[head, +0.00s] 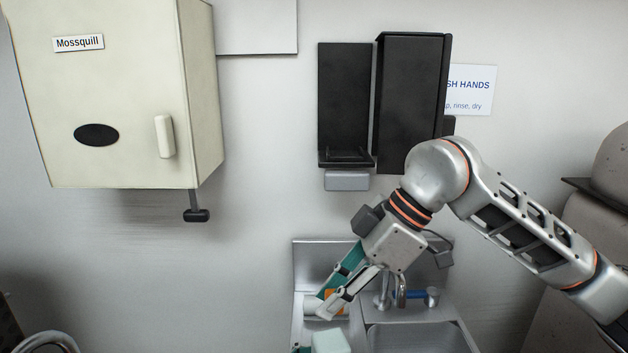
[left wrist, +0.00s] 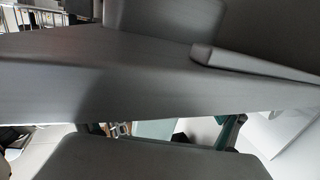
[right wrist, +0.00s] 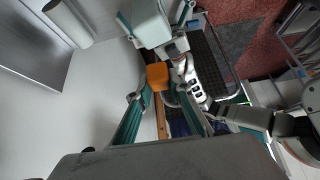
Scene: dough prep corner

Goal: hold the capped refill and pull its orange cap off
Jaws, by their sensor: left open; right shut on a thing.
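My right gripper (head: 327,306) reaches down over the counter by the sink. It is shut on the orange cap (head: 330,294), which also shows between its teal fingers in the right wrist view (right wrist: 158,76). The pale green, block-like refill (head: 330,342) is at the bottom edge of the head view and beyond the cap in the right wrist view (right wrist: 150,22). Cap and refill look apart, with a gap between them. My left gripper (left wrist: 163,130) is open, its teal fingers on either side of the refill. Most of the left gripper is hidden; I cannot tell whether it touches the refill.
A white cylinder (head: 311,306) lies beside my right fingertips. The tap (head: 400,291) and sink basin (head: 420,338) are just right of the gripper. A cream cabinet (head: 115,100) and a black dispenser (head: 410,100) hang on the wall above.

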